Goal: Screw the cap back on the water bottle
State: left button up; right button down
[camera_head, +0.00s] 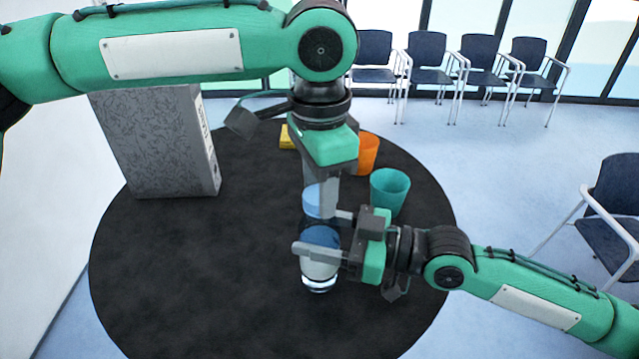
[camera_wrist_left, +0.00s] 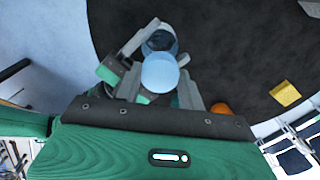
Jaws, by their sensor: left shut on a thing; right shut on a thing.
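A clear water bottle (camera_head: 319,269) with a white band stands upright on the round black table (camera_head: 190,275). My right gripper (camera_head: 322,250) comes from the right and is shut around the bottle's upper body. My left gripper (camera_head: 320,188) points down from above and is shut on a light blue cap (camera_head: 313,202), directly over the bottle. In the left wrist view the cap (camera_wrist_left: 160,73) sits between the left fingers, with the bottle (camera_wrist_left: 160,42) and right gripper partly behind it. I cannot tell whether the cap touches the neck, which is mostly hidden.
A teal cup (camera_head: 390,192) and an orange cup (camera_head: 369,154) stand behind my right gripper. A yellow block (camera_head: 286,138) lies at the back, partly hidden. A tall grey patterned box file (camera_head: 155,145) stands at back left. The table's left and front are clear. Chairs (camera_head: 425,62) line the window.

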pick_arm(q)
jog(key=o, duration=1.2)
notch_tip(320, 180, up, 12)
jog(key=shift+w+r, duration=0.1)
pick_arm(e)
jog(key=shift+c, duration=2.1)
grip_release()
